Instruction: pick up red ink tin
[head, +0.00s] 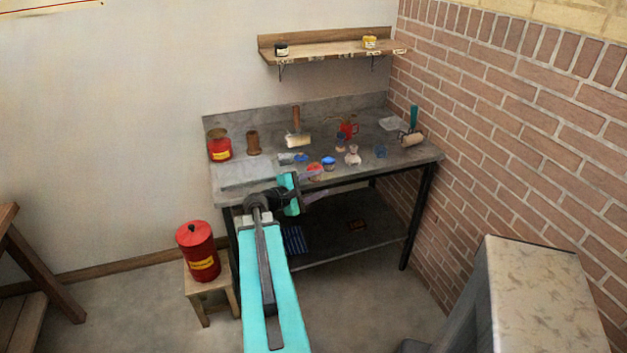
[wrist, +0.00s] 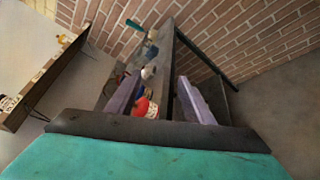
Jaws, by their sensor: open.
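A small red tin (head: 314,167), seemingly the red ink tin, stands near the front edge of the grey workbench (head: 238,171). It also shows low in the wrist view (wrist: 141,106), beside the left finger and partly hidden. My gripper (head: 316,184) is at the bench's front edge, just in front of the red tin in the head view. In the wrist view my gripper (wrist: 159,77) is open, with its two purple-grey fingers apart. Nothing is visibly held; whether a finger touches the tin I cannot tell.
Blue-topped tins (head: 328,162) stand close to the red one. A brush (head: 297,138), a roller (head: 412,138) and a larger red can (head: 219,146) are farther away on the bench. A wall shelf (head: 325,52) hangs above. A red bin (head: 198,250) stands on a stool.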

